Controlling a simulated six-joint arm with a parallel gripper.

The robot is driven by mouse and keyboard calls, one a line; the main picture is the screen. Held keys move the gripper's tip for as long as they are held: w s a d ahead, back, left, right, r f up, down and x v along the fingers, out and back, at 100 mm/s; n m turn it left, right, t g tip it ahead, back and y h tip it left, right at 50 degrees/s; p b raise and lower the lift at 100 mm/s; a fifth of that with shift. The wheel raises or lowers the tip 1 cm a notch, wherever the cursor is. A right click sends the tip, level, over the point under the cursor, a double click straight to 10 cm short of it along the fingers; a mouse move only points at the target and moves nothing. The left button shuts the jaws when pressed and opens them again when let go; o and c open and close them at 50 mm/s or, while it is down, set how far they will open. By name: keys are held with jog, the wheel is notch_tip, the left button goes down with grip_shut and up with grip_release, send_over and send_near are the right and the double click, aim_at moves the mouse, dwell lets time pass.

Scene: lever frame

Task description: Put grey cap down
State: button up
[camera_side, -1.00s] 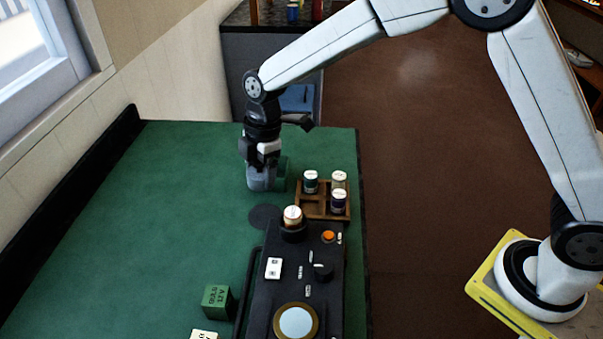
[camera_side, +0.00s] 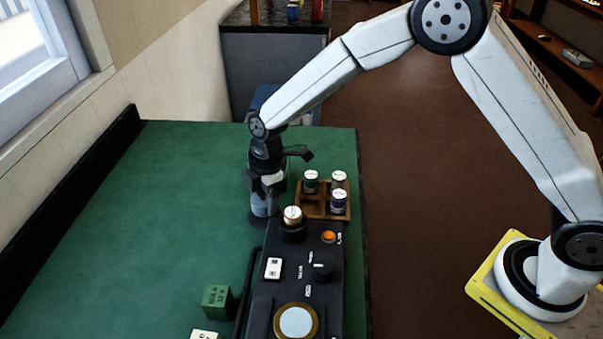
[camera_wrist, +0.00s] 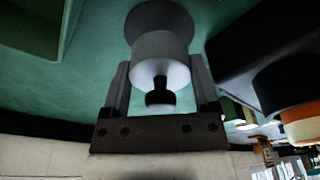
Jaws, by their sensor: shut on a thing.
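The grey cap (camera_side: 262,205) is a short cylinder, upright at the left of the black device's far end. In the wrist view the grey cap (camera_wrist: 160,48) has a black knob and sits between the two fingers. My gripper (camera_side: 263,190) is shut on it from above; the fingers of my gripper (camera_wrist: 162,85) lie on both sides of it. A dark round disc (camera_side: 258,222) on the green table is mostly hidden beneath the cap. In the wrist view the disc (camera_wrist: 160,14) shows just beyond it. I cannot tell whether they touch.
The black device (camera_side: 262,300), with a cream-topped jar (camera_side: 293,216) at its far end, is close on the right. A wooden rack (camera_side: 313,208) with 3 jars stands behind it. A green cube (camera_side: 216,301) is nearer. The left of the green table (camera_side: 150,220) is clear.

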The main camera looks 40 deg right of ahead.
jog(key=shift+f, duration=1.15)
jog(key=shift+f, duration=0.15)
jog(key=o, duration=1.1)
jog(key=shift+c, duration=0.2)
jog(key=r, duration=0.4)
jog(key=d+r, duration=0.1)
jog(key=r, duration=0.7)
jog(key=shift+d+r, duration=0.1)
jog(key=shift+d, duration=0.3)
